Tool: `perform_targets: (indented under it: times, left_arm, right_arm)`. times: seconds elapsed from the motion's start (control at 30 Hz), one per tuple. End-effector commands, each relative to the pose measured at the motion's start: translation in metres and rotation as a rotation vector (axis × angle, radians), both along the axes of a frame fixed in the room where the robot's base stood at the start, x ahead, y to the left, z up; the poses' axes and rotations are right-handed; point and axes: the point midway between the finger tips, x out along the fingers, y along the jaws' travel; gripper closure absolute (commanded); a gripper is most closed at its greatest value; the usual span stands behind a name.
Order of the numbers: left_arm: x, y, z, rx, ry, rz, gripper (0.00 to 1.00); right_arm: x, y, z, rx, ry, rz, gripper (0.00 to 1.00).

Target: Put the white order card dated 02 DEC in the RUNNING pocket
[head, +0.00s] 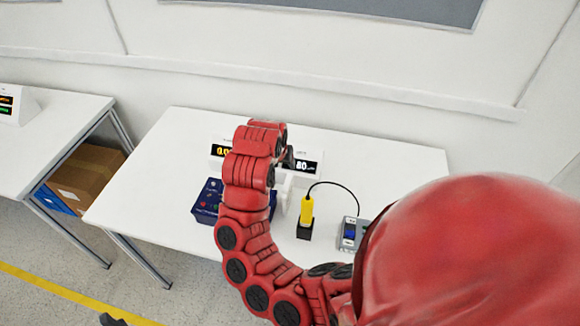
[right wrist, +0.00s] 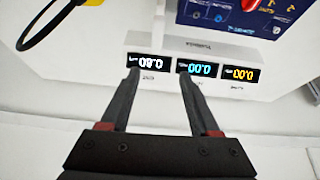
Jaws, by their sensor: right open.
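No white order card dated 02 DEC and no RUNNING pocket can be made out in either view. My right gripper (right wrist: 158,75) is open and empty. In the right wrist view its two dark fingers reach toward a white display box (right wrist: 207,88) with white, cyan and yellow readouts. Whether they touch it I cannot tell. In the head view my red right arm curves over the table and hides part of this display box (head: 308,166); its gripper is mostly hidden there. A small dark shape at the bottom left edge may be my left gripper; its jaws do not show.
On the white table (head: 400,170) stand a dark blue box (head: 207,200), a yellow handle in a black holder (head: 306,211) with a black cable, and a grey device (head: 349,235). The table's left part is clear.

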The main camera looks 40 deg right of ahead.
Motion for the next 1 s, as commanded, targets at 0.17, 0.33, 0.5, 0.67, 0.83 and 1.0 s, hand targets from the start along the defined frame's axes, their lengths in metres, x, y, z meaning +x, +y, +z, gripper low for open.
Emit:
perform_targets:
  times: [0.17,0.33,0.5,0.67,0.83,1.0]
  left_arm:
    - [0.000,0.000,-0.002,0.000,0.000,0.000,0.43]
    - [0.000,0.000,-0.011,0.000,0.000,0.000,0.43]
    - [0.000,0.000,-0.025,0.000,0.000,0.000,0.43]
    - [0.000,0.000,-0.028,0.000,0.000,0.000,0.43]
    - [0.000,0.000,-0.025,0.000,0.000,0.000,0.43]
    - [0.000,0.000,-0.011,0.000,0.000,0.000,0.43]
  right_arm:
    - [-0.012,0.007,-0.008,0.070,0.041,-0.030,0.38]
    - [-0.005,-0.004,-0.041,0.066,0.044,-0.029,0.38]
    - [0.005,-0.015,-0.078,0.066,0.041,-0.028,0.38]
    - [0.012,-0.023,-0.099,0.067,0.043,-0.029,0.38]
    - [0.016,-0.027,-0.113,0.068,0.038,-0.026,0.38]
    - [0.017,-0.031,-0.123,0.072,0.045,-0.027,0.38]
